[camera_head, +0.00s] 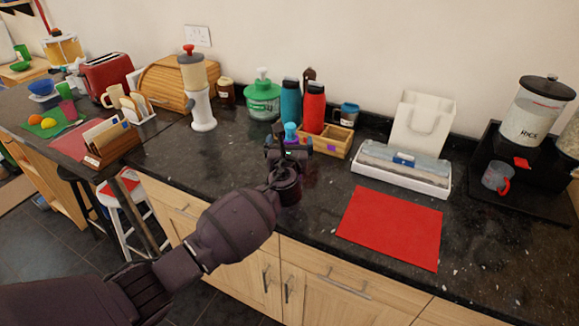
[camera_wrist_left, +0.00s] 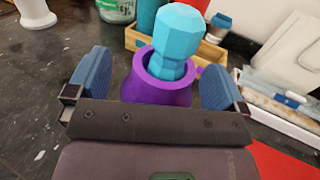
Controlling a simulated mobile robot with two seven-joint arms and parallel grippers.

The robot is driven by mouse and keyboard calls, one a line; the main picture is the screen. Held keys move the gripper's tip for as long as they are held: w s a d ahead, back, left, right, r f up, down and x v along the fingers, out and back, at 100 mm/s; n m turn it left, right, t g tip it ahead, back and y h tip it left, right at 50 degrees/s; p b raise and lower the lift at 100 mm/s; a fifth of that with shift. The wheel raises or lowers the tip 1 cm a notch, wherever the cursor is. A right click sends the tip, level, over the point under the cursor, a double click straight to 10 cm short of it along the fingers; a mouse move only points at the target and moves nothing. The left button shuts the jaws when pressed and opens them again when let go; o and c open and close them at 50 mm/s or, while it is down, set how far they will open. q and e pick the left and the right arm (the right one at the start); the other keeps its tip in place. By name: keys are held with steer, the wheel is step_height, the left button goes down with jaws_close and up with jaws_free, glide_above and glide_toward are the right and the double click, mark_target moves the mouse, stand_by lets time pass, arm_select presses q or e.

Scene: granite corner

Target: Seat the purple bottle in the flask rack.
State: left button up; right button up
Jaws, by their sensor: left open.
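The purple bottle, with a faceted light-blue top, stands between the fingers of my left gripper in the left wrist view (camera_wrist_left: 158,90). In the head view its blue top (camera_head: 290,130) shows above my left gripper (camera_head: 288,149), which hides most of its body. My left gripper is open, with one blue finger pad on each side of the bottle; the wrist view shows gaps beside it. The wooden flask rack (camera_head: 336,145) is just behind and to the right of the bottle, partly hidden in the wrist view (camera_wrist_left: 212,54). My right gripper is not in view.
A teal flask (camera_head: 290,100) and a red flask (camera_head: 314,107) stand at the rack's back left. A green-lidded jar (camera_head: 262,101) is left of them. A white tray (camera_head: 401,180) lies to the right, behind a red mat (camera_head: 389,226). The counter left of my gripper is clear.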

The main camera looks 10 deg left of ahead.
arm_select(q)
steer(key=c, duration=1.2)
steer(key=shift+c, duration=0.8)
steer(key=shift+r, duration=0.15)
